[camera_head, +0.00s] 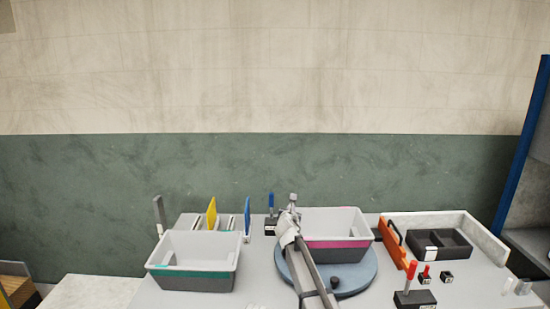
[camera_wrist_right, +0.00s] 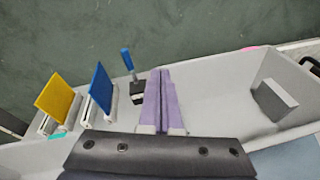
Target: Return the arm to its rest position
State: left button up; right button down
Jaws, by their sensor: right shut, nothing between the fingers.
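My right arm reaches up from the bottom middle of the head view. In the right wrist view the two pale purple fingers (camera_wrist_right: 162,75) lie side by side, shut and empty. A blue-handled tool in a black block (camera_head: 271,227) stands just left of the gripper; it also shows in the wrist view (camera_wrist_right: 127,60). I cannot tell the height of the gripper above the table. My left gripper is not in view.
The magenta-striped bin sits on a round blue-grey disc (camera_head: 358,282). A teal-striped bin (camera_head: 195,283) stands left, with yellow (camera_head: 212,213) and blue (camera_head: 247,216) panels behind. Right are an orange panel (camera_head: 391,242), a dark divided box (camera_head: 440,250) and a red-handled block (camera_head: 414,299).

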jog(key=s+d+f+m+g, duration=0.3)
jog(key=s+d+f+m, duration=0.15)
jog(key=s+m, duration=0.5)
jog(key=s+d+f+m+g, duration=0.4)
jog(key=s+f+m, duration=0.15)
jog(key=s, duration=0.65)
jog(key=s+d+f+m+g, duration=0.3)
jog(key=s+d+f+m, duration=0.15)
jog(key=s+m, duration=0.45)
jog(key=s+a+f+m+g+y, duration=0.15)
jog(key=s+m, duration=0.25)
jog(key=s, duration=0.5)
jog(key=s+a+f+m+g, duration=0.1)
jog(key=s+m+g, duration=0.25)
jog(key=s, duration=0.55)
jog(key=s+a+n, duration=0.3)
jog(key=s+a, duration=0.2)
jog(key=a, duration=0.5)
jog(key=shift+a+r+h, duration=0.15)
jog(key=shift+a+h, duration=0.2)
jog(key=shift+h, duration=0.1)
